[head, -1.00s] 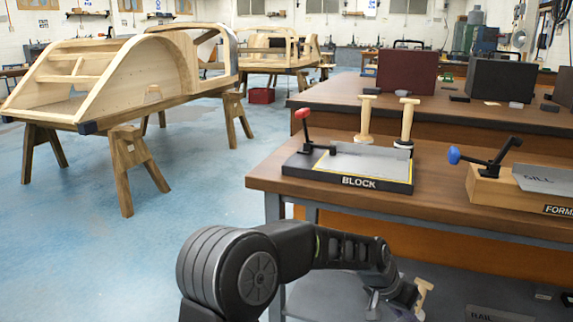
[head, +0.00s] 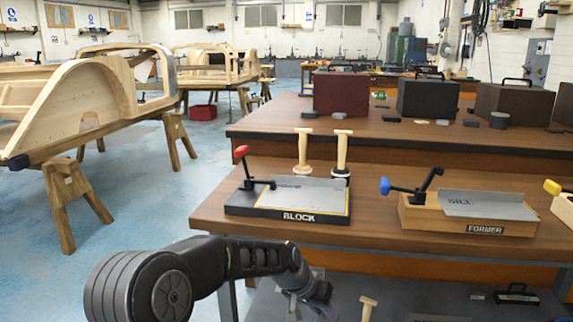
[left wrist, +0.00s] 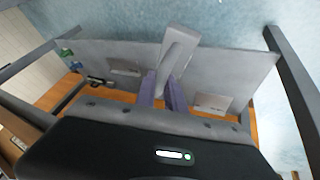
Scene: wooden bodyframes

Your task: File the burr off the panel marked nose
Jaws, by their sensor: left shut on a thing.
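The block fixture (head: 262,212) stands on the near bench, with a red-knobbed clamp (head: 241,152) at its left. A flat grey panel (head: 315,192) lies on it; its faint lettering is too small to read surely. My left gripper (head: 318,290) is low in front of the bench, below its top. In the left wrist view its fingers (left wrist: 162,92) are shut on a pale grey piece (left wrist: 177,48), which I cannot identify surely. A pale wooden handle (head: 368,307) shows beside the gripper in the head view. My right gripper is out of view.
Two pale-handled tools (head: 303,152) stand behind the block. The former (head: 430,219) holds a panel marked sill (head: 490,204) to the right. A lower grey shelf (head: 395,300) lies under the bench top. Free floor is at left.

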